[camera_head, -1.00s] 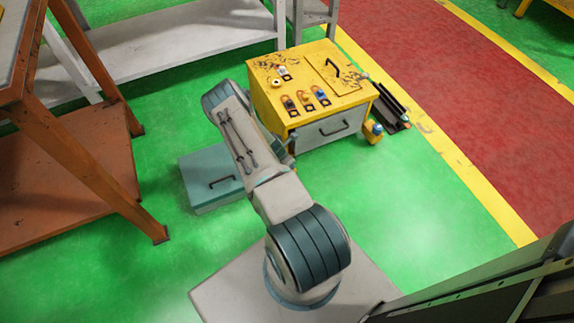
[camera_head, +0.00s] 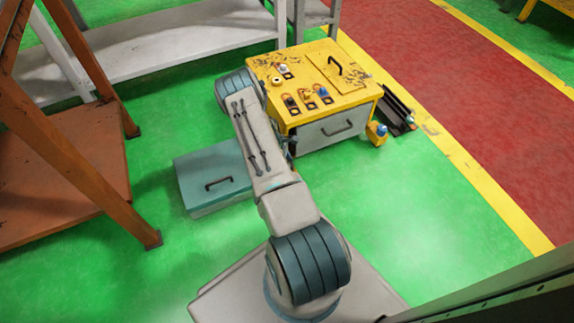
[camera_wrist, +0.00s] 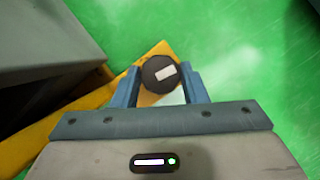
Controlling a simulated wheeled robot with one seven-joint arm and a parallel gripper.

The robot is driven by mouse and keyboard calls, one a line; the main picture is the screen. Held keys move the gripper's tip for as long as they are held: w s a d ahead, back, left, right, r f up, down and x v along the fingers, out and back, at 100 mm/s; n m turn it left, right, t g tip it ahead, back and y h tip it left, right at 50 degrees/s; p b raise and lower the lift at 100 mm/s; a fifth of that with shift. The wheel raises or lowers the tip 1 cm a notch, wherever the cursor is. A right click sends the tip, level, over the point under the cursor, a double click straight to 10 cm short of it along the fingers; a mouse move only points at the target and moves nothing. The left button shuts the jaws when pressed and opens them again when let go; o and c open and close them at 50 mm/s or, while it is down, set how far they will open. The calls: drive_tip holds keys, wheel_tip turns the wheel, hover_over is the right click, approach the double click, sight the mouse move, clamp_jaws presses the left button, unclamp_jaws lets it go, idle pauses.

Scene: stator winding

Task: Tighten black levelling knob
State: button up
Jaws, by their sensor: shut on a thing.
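The black levelling knob (camera_wrist: 159,70), round with a pale rectangular mark on top, shows in the wrist view above a yellow bracket (camera_wrist: 150,98). My gripper (camera_wrist: 158,82) has its two blue fingers on either side of the knob and is shut on it. In the head view, the yellow cabinet (camera_head: 350,105) with a grey drawer front stands on the green floor. My arm hides its front left corner, and my gripper and the held knob are out of sight there.
A teal box (camera_head: 212,178) with a dark handle lies left of the cabinet. Dark rails (camera_head: 398,112) and a yellow foot with a blue-topped part (camera_head: 377,133) are at its right. An orange rack (camera_head: 75,150) stands at left. Green floor is clear at right front.

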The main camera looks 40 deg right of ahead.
drive_tip(key=shift+d+r+m+g+b, duration=0.1)
drive_tip(key=shift+m+g+b, duration=0.3)
drive_tip(key=shift+m, duration=0.5)
drive_tip(key=shift+r, duration=0.1)
drive_tip(key=o, duration=1)
drive_tip(key=shift+y, duration=0.3)
drive_tip(key=shift+w+r, duration=0.15)
drive_tip(key=shift+r, duration=0.2)
drive_tip(key=w+a, duration=0.2)
drive_tip(key=w, duration=0.1)
drive_tip(key=w+a+p, duration=0.1)
drive_tip(key=w+a, duration=0.1)
drive_tip(key=w, duration=0.1)
drive_tip(key=w+a+p, duration=0.1)
drive_tip(key=w+a, duration=0.2)
drive_tip(key=w, duration=0.1)
drive_tip(key=shift+w+r, duration=0.1)
drive_tip(key=shift+r, duration=0.05)
